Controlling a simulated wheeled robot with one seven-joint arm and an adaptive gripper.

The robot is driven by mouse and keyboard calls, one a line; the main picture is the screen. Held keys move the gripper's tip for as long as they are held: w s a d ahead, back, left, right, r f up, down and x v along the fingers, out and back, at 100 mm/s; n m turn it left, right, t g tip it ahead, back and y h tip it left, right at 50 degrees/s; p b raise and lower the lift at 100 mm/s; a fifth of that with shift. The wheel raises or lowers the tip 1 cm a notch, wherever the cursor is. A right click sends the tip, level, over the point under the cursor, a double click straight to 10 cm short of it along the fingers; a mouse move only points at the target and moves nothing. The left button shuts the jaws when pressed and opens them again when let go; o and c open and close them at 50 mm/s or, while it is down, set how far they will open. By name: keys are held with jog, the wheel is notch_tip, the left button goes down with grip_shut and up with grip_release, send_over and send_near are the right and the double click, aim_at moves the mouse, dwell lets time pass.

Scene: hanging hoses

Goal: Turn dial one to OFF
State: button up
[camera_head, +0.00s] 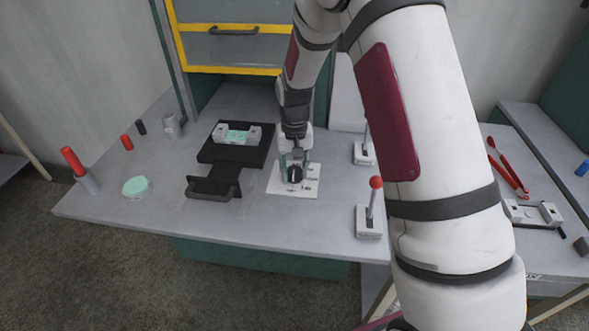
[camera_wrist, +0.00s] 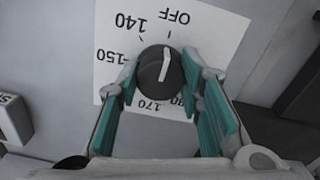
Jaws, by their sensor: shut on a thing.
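Dial one, a round black knob with a white pointer line (camera_wrist: 154,66), sits on a white label sheet (camera_wrist: 215,38) in the wrist view. The sheet is printed with OFF, 140, 150, 170 and a partly hidden number. The upper end of the pointer line is close to the OFF tick, slightly below it. In the head view the dial (camera_head: 295,175) is on the table under my gripper (camera_head: 293,163). In the wrist view my gripper (camera_wrist: 160,70) has its teal-padded fingers on either side of the dial, shut on it.
A black tray with a handle (camera_head: 212,187) is left of the dial sheet. A red-knobbed lever (camera_head: 375,200) stands to the right. A mint-green disc (camera_head: 136,186) and a red-topped cylinder (camera_head: 72,160) are at the far left. A yellow-framed drawer (camera_head: 232,47) is behind.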

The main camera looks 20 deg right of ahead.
aim_at(295, 170)
jog(key=o, duration=1.2)
jog(key=shift+c, duration=0.2)
notch_tip(295, 170, up, 12)
